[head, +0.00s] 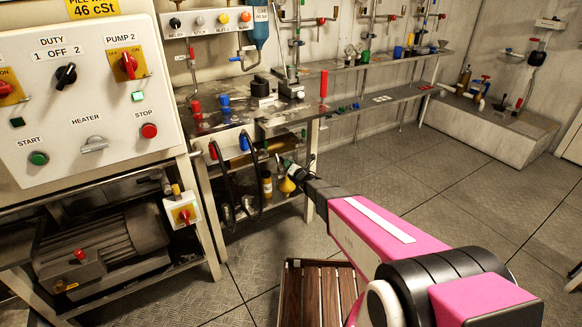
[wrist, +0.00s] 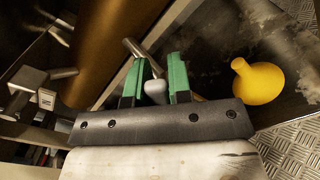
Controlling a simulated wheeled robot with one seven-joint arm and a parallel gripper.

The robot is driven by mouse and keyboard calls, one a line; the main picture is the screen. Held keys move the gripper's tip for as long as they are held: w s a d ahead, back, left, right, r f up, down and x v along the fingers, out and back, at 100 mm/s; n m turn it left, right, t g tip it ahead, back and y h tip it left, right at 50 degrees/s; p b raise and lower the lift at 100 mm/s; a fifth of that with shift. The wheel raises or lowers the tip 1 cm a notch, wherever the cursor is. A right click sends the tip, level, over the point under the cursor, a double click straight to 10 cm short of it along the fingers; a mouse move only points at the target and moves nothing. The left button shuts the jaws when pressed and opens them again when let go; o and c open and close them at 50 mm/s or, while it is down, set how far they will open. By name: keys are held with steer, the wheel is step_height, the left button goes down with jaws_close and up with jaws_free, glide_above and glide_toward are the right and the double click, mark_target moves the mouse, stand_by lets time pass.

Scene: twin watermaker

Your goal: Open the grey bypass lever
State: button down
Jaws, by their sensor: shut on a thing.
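My gripper (wrist: 162,78) shows in the wrist view with its two green fingers close around a grey rounded knob (wrist: 155,91). A thin metal rod (wrist: 133,48) leads up and left from between the fingers, and the two look like the grey bypass lever. The knob's lower end is partly hidden by the gripper's dark body. In the head view my gripper (head: 285,162) is small, at the lower shelf under the workbench. The lever cannot be made out there.
A yellow bulb-shaped thing (wrist: 258,80) lies just right of the fingers. A large brass-coloured cylinder (wrist: 115,45) stands close on the left, with grey metal fittings (wrist: 28,90) beside it. In the head view, a slatted wooden platform (head: 318,290) sits on the floor; open floor (head: 430,185) lies right.

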steer(key=shift+s+a+r+n, duration=0.2)
steer(key=shift+s+a+n, duration=0.15)
steer(key=shift+n, duration=0.9)
steer(key=shift+s+a+r+n, duration=0.2)
steer(key=shift+a+n, duration=0.3)
steer(key=shift+n, duration=0.8)
steer(key=shift+s+a+r+n, duration=0.15)
steer(key=shift+s+a+n, duration=0.25)
steer(key=shift+n, duration=0.85)
steer(key=c, duration=1)
jaws_free()
steer(key=shift+c, duration=0.2)
steer(key=v, duration=1)
steer(key=shift+s+d, duration=0.25)
steer(key=shift+s, duration=0.05)
